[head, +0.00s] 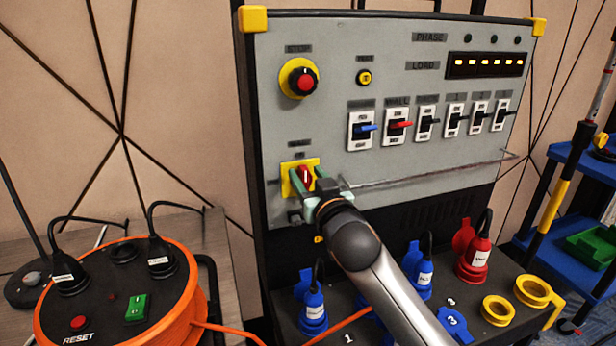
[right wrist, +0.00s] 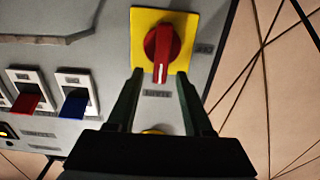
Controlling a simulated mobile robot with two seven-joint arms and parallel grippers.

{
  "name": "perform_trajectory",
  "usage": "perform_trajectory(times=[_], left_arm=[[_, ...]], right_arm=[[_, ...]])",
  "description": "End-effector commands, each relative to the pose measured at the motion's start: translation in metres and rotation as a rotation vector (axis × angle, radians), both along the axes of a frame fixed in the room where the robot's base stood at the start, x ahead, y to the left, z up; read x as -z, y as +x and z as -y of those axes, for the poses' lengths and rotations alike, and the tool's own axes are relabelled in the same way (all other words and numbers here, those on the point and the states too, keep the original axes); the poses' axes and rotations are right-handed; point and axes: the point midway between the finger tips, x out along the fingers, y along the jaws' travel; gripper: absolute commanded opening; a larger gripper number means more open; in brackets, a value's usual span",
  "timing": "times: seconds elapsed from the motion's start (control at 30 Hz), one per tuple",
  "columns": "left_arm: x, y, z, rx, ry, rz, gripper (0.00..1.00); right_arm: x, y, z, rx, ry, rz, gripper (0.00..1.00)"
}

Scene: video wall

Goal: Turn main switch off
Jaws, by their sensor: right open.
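The main switch is a red rotary knob (head: 306,176) on a yellow square plate (head: 286,186), low on the left of the grey panel. In the right wrist view the red knob (right wrist: 164,50) has a white line, and its handle stands nearly upright in the picture. My right gripper (head: 307,180) is open in front of the knob. In the right wrist view the gripper's fingertips (right wrist: 157,76) lie on either side of the handle's end; I cannot tell whether they touch it. My left gripper is out of view.
A red stop button (head: 300,78) on a yellow ring sits above. A row of breaker switches (head: 397,127) and a lit load display (head: 486,65) are to the right. A thin rail (head: 430,175) runs beside the switch. Plugs and sockets (head: 476,258) stand below; an orange cable reel (head: 120,290) stands left.

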Motion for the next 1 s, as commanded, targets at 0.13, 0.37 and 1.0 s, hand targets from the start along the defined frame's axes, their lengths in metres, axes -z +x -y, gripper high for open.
perform_trajectory(times=[0.13, 0.37, 1.0], left_arm=[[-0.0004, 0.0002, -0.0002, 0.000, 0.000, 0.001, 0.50], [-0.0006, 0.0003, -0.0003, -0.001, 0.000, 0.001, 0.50], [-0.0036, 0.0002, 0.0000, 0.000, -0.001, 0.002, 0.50]], right_arm=[[0.0001, -0.0002, 0.0000, 0.000, 0.000, 0.000, 0.38], [0.0003, -0.0003, 0.0001, 0.000, 0.000, -0.001, 0.12], [-0.0001, -0.0005, -0.0005, 0.000, -0.017, 0.003, 0.00]])
